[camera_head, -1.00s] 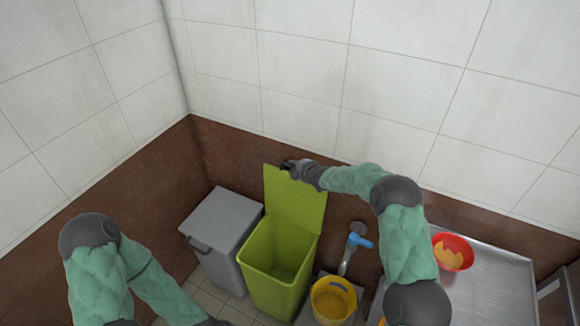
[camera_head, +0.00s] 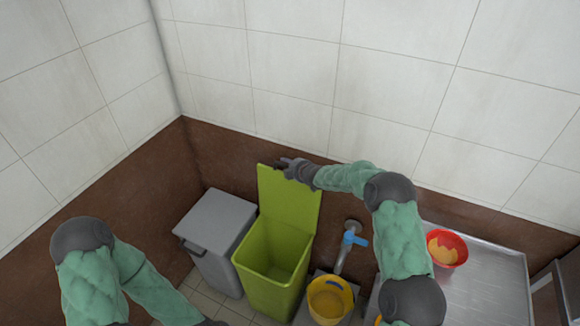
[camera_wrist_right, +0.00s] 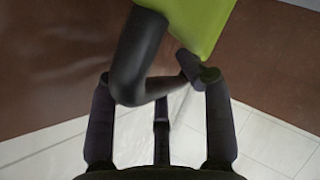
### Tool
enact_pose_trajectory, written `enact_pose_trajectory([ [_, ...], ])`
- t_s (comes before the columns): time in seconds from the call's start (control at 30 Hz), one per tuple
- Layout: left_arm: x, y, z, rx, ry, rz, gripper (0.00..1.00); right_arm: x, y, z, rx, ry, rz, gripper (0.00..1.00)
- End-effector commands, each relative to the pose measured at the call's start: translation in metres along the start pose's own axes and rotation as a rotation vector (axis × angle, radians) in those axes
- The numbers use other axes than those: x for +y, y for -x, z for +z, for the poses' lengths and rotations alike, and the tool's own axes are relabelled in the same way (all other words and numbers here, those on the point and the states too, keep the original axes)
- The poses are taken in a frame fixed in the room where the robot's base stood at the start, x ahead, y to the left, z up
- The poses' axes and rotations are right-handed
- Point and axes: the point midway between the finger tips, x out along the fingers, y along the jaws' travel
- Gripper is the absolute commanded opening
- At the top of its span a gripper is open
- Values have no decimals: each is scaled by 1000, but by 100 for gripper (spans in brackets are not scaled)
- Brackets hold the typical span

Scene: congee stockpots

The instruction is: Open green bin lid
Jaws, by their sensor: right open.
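The green bin (camera_head: 272,258) stands against the brown wall with its inside in view, and it looks empty. Its green lid (camera_head: 288,203) is raised upright at the back of the bin, close to the wall. My right gripper (camera_head: 284,165) is at the top edge of the lid. In the right wrist view the open right gripper (camera_wrist_right: 160,88) has a dark curved handle (camera_wrist_right: 138,60) between and in front of its fingers, with the green lid (camera_wrist_right: 200,18) beyond. I cannot tell whether the fingers touch the handle.
A grey bin (camera_head: 218,222) with a closed lid stands just left of the green bin. A yellow bucket (camera_head: 328,300) sits to the right under a blue-handled tap (camera_head: 351,238). A red bowl (camera_head: 446,248) rests on a metal counter (camera_head: 490,285) farther right.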

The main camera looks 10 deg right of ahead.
Motion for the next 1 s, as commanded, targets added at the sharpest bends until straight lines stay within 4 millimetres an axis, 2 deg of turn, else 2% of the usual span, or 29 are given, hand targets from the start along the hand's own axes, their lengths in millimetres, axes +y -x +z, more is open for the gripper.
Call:
enact_pose_trajectory([
  [0.27, 0, 0, 0, 0, 0, 0, 0, 0, 14, 1, -1, -1, -1, 49],
  [1.0, 0, 0, 0, 0, 0, 0, 0, 1, 109, 0, 0, 0, 1, 49],
])
